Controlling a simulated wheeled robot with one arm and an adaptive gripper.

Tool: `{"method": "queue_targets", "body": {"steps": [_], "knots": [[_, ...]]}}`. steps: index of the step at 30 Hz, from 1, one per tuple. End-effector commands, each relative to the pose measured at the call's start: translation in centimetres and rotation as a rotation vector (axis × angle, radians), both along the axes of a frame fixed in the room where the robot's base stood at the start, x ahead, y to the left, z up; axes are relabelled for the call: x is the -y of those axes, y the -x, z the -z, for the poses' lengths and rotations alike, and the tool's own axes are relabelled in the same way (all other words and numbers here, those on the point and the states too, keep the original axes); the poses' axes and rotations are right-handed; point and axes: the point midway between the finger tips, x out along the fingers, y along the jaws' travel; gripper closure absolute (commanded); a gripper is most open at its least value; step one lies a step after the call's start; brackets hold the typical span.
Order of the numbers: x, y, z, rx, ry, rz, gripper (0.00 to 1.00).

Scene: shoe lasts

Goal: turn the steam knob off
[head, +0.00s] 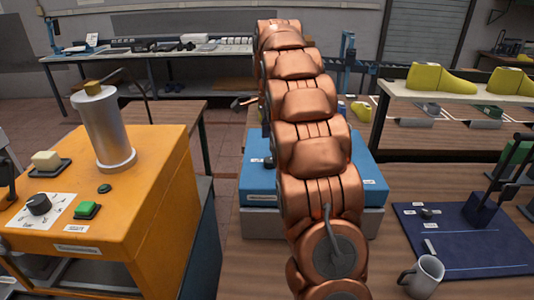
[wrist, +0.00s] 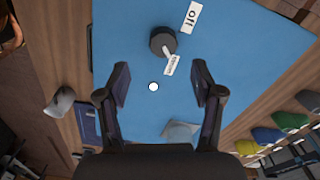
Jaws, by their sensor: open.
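The steam knob (wrist: 163,40), round and black with a pale pointer, sits on the blue surface in the upper middle of the wrist view. Its pointer aims down and slightly right, at a small white label (wrist: 172,65) that I cannot read surely.
An orange box (head: 150,190) at left carries a metal cylinder (head: 107,130), another black knob (head: 38,204) and a green button (head: 87,210). A grey mug (head: 424,277) and a dark blue mat (head: 465,240) are at right. Yellow shoe lasts (head: 440,79) stand on a shelf behind.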

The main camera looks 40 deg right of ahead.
Motion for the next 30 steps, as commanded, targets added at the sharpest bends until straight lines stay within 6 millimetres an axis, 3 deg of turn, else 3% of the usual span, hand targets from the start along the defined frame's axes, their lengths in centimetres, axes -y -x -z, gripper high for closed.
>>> {"method": "queue_targets", "body": {"steps": [11,30], "knots": [[0.5,-0.2,1.4,0.001,0.0,0.02,0.33],[0.5,-0.1,7.3,0.001,-0.001,0.021,0.33]]}}
